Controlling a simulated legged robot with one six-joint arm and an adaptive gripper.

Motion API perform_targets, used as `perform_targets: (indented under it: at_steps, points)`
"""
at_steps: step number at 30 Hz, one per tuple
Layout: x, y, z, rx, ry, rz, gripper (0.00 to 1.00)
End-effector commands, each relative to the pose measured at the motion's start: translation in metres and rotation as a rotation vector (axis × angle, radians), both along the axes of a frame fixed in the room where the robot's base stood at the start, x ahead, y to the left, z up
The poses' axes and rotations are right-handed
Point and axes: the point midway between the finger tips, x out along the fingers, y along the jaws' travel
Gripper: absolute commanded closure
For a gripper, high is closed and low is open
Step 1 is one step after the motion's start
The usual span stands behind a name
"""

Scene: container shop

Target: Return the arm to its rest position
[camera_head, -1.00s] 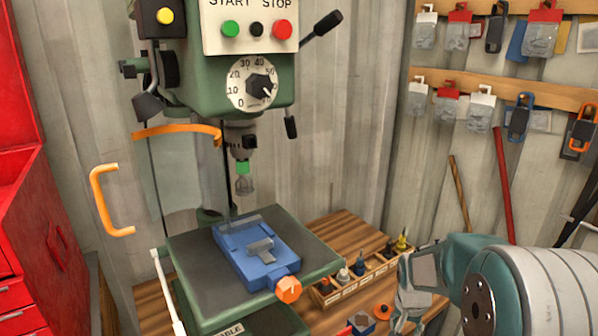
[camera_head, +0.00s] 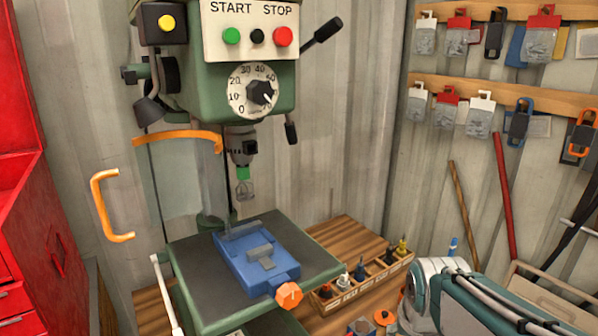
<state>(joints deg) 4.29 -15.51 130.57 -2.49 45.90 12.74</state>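My arm (camera_head: 480,305) shows at the bottom right, low in front of the bench and the right wall. Its grey-white and teal links run off the lower edge. My gripper is not visible in the head view, so I cannot see its fingers or whether it holds anything.
A green drill press (camera_head: 200,70) stands at centre left, with a blue vise (camera_head: 257,262) on its table. Beside it on the wooden bench (camera_head: 345,235) is a wooden tray (camera_head: 365,285) of small tools. Red cabinets (camera_head: 30,220) stand left. Packets hang from wall rails (camera_head: 500,88).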

Motion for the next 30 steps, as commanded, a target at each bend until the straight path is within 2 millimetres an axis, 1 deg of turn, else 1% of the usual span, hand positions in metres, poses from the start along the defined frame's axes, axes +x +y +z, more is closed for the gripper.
perform_targets:
  at_steps: [1, 6, 9, 13, 15, 18, 30]
  points:
    - [-0.013, 0.005, 0.009, -0.005, -0.024, 0.029, 0.38]
    - [-0.056, 0.018, 0.027, -0.025, -0.081, 0.129, 0.38]
    - [-0.080, 0.024, 0.032, -0.036, -0.114, 0.185, 0.38]
    - [-0.102, 0.029, 0.034, -0.049, -0.141, 0.238, 0.38]
    - [-0.108, 0.031, 0.035, -0.053, -0.150, 0.254, 0.38]
    - [-0.112, 0.032, 0.034, -0.054, -0.154, 0.265, 0.38]
    - [-0.111, 0.032, 0.034, -0.055, -0.153, 0.264, 0.38]
